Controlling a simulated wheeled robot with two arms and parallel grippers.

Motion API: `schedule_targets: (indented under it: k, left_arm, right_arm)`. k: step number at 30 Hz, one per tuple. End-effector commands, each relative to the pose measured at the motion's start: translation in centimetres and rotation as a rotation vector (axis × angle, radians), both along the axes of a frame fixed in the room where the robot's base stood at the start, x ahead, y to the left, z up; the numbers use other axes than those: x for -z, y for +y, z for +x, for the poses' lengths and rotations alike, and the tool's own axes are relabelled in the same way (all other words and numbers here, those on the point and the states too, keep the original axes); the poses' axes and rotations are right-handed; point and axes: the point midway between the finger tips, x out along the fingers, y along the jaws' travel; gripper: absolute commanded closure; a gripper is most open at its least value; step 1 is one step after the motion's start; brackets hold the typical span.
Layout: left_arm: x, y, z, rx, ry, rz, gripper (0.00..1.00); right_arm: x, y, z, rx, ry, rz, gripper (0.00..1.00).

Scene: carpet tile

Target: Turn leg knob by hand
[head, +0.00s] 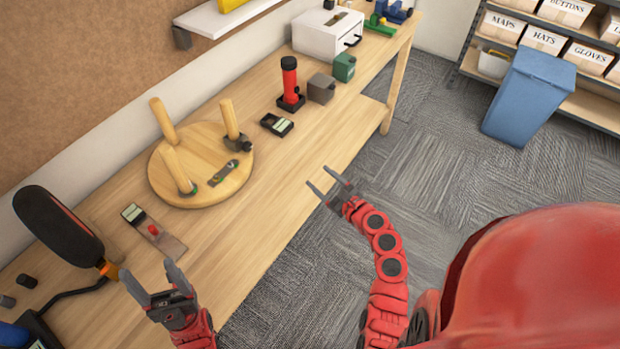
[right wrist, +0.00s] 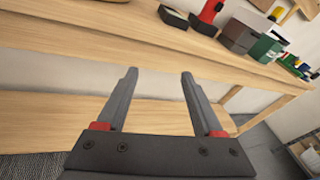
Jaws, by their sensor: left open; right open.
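A round wooden stool top (head: 213,178) lies on the workbench with three legs standing up from it. One leg (head: 229,119) has a dark knob (head: 240,143) at its base, on the right side. The other legs are at the back left (head: 163,121) and the front (head: 177,171). My left gripper (head: 150,283) is open and empty, near the bench's front edge, apart from the stool. My right gripper (head: 330,188) is open and empty, over the carpet beyond the bench edge. Its open fingers also show in the right wrist view (right wrist: 158,95), facing the bench edge.
A flat tool (head: 225,172) lies on the stool top. A red flashlight (head: 290,82), grey block (head: 321,89), green block (head: 344,67) and small black case (head: 277,124) stand to the right. A black padded object (head: 58,226) stands at left.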

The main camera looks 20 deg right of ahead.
Motion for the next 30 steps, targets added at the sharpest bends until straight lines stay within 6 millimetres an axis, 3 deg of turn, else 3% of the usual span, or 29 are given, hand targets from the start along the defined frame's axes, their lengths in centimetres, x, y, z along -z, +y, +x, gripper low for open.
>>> schedule_targets:
  k: [7, 16, 30]
  left_arm:
    - [0.9, 0.0, 0.0, 0.0, 0.0, 0.0, 0.31]
    - [1.6, 0.0, 0.0, 0.0, 0.0, 0.0, 0.31]
    - [1.6, 0.0, 0.0, 0.0, 0.0, 0.0, 0.31]
  right_arm:
    - [3.6, -4.1, 0.3, 0.17, 0.01, -0.284, 0.31]
    - [5.0, -8.6, -0.4, 0.334, 0.009, -0.629, 0.31]
    - [4.8, -9.8, -0.7, 0.375, 0.004, -0.724, 0.32]
